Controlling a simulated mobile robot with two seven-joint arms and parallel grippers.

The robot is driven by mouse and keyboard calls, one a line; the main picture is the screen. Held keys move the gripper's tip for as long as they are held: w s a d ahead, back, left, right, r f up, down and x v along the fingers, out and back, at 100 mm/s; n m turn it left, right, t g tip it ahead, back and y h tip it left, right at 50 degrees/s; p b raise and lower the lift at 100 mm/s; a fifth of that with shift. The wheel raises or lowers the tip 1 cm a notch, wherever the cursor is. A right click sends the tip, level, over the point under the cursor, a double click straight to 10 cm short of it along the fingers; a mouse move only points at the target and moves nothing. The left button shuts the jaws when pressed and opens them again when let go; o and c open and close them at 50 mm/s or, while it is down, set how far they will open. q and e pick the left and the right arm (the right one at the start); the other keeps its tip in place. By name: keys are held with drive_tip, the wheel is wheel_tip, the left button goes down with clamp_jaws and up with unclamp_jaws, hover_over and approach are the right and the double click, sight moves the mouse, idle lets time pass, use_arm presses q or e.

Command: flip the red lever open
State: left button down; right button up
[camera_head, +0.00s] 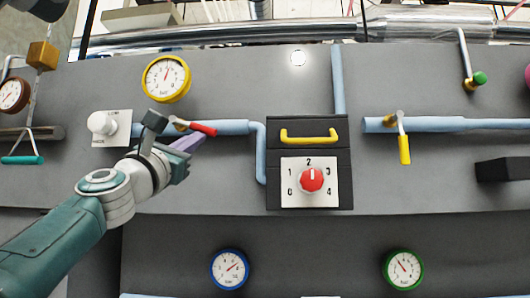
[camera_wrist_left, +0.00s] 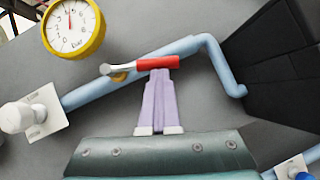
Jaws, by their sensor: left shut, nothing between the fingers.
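The red lever (camera_head: 203,129) sits on a light blue pipe (camera_head: 232,127) in the left part of the panel. Its red handle points right and slightly down, close to the line of the pipe. In the left wrist view the red handle (camera_wrist_left: 157,63) lies across the tips of my left gripper (camera_wrist_left: 161,77). My left gripper (camera_head: 188,143) is shut, with nothing between its lavender fingers. Its tips are at the lower side of the handle; I cannot tell whether they touch it. My right gripper is not in view.
A yellow-rimmed gauge (camera_head: 166,79) is above the lever and a white knob (camera_head: 101,123) is to its left. A black box with a yellow handle (camera_head: 308,136) and red dial (camera_head: 311,179) stands right. A yellow lever (camera_head: 404,149) hangs further right.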

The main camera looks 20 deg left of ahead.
use_arm(q)
drive_tip(key=shift+w+d+r+p, duration=0.1)
drive_tip(key=shift+d+r+p, duration=0.25)
drive_tip(key=shift+r, duration=0.2)
drive_tip(key=shift+d+r+p, duration=0.25)
drive_tip(key=shift+r+p, duration=0.2)
drive_tip(key=shift+r, duration=0.05)
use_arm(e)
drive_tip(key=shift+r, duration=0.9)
use_arm(q)
drive_tip(key=shift+d+r, duration=0.1)
drive_tip(key=shift+r, duration=0.05)
